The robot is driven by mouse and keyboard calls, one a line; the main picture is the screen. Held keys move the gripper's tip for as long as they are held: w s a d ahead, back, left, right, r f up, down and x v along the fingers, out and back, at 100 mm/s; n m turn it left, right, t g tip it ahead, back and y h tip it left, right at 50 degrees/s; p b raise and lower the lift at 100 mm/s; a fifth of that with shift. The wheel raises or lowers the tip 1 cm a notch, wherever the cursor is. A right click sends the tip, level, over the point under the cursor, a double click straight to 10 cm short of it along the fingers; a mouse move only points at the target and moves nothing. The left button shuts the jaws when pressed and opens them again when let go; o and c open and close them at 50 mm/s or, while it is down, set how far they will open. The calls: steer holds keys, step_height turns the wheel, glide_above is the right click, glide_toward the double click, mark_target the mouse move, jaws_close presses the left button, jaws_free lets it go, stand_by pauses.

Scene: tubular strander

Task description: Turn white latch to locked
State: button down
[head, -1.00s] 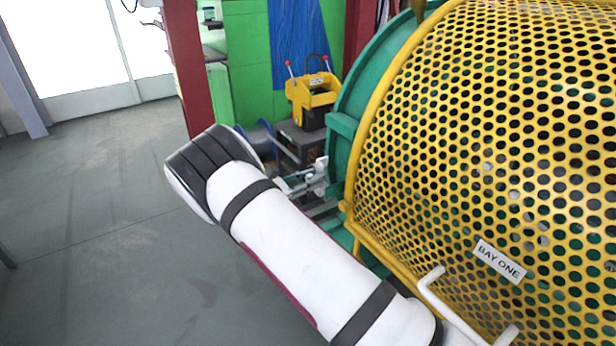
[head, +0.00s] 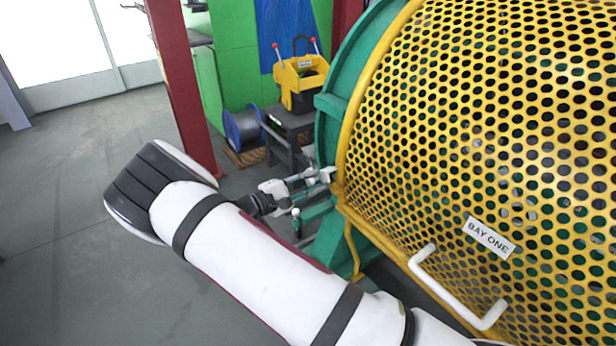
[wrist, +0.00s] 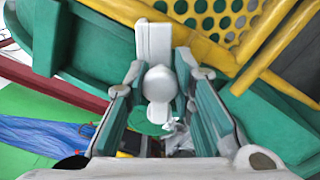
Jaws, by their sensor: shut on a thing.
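The white latch (wrist: 153,45) is at the top middle of the wrist view, a pale bar with a round grey-white knob, against the green frame and the yellow mesh guard. Its bar points up in that view. My gripper (wrist: 158,80) has one finger on each side of it and is shut on it. In the head view my gripper (head: 312,180) is at the lower left edge of the guard, and the latch (head: 328,174) shows only as a small white piece at the fingertips. Any lock marking is not visible.
The yellow perforated guard (head: 480,130) fills the right, with a BAY ONE label (head: 489,238) and a white handle (head: 455,290). Behind my gripper are a yellow and black machine (head: 300,80), a cable reel (head: 242,128) and a red post (head: 180,85). The floor at left is clear.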

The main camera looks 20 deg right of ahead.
steer(key=f+m, duration=0.1)
steer(key=m, duration=0.1)
steer(key=shift+s+f+m+b, duration=0.3)
steer(key=shift+f+b, duration=0.05)
steer(key=shift+b, duration=0.05)
steer(key=shift+s+f+m+b, duration=0.1)
steer(key=shift+f+m+b, duration=0.15)
steer(key=shift+f+m, duration=0.35)
steer(key=shift+f+m+b, duration=0.25)
steer(key=shift+m, duration=0.55)
steer(key=c, duration=1.4)
jaws_free()
steer(key=shift+f, duration=0.1)
steer(key=shift+o, duration=0.2)
steer(key=v, duration=1.2)
steer(key=shift+d, duration=0.1)
